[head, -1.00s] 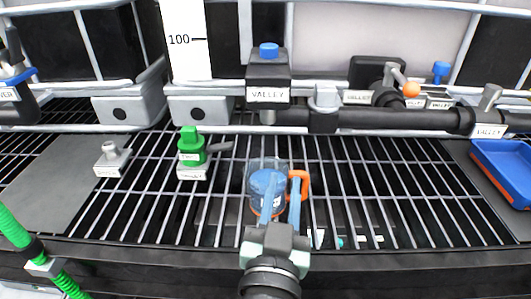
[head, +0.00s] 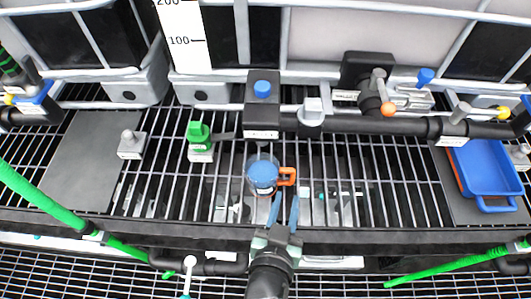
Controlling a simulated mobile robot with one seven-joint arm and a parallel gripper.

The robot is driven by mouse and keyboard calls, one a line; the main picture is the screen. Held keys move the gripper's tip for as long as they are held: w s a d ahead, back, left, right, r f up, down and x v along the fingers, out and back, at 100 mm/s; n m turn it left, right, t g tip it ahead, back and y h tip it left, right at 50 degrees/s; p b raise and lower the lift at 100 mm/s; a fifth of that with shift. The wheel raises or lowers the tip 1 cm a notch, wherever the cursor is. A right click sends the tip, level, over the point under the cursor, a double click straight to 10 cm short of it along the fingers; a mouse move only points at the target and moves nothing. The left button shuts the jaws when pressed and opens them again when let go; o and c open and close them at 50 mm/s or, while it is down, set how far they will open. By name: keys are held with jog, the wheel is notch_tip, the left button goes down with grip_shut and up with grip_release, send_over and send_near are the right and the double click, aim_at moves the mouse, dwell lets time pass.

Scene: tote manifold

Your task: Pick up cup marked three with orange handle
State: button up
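The see-through bluish cup (head: 262,174) with an orange handle (head: 288,176) stands upright on the wire grate, its handle pointing right. A small pale label shows low on its front; I cannot read the mark. My gripper (head: 284,203) is just in front of the cup, below the handle in the picture. Its two blue fingers are apart, with a gap and nothing visible between them. The fingertips are close to the cup's lower right side and the handle; I cannot tell whether they touch.
A green-topped valve (head: 199,140) and a grey fitting (head: 131,144) stand left of the cup. A black pipe with a blue-capped valve (head: 262,98) runs behind it. A blue tray (head: 485,172) lies at the right. Green hoses (head: 45,198) cross the front. The grate right of the cup is clear.

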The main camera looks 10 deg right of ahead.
aim_at(271, 177)
jog(key=shift+w+d+f, duration=0.2)
jog(key=shift+w+d, duration=0.05)
jog(key=shift+w, duration=0.05)
jog(key=x, duration=1.2)
jog(key=shift+f, duration=0.1)
jog(key=shift+s+a, duration=0.1)
grip_shut()
dwell(1.0)
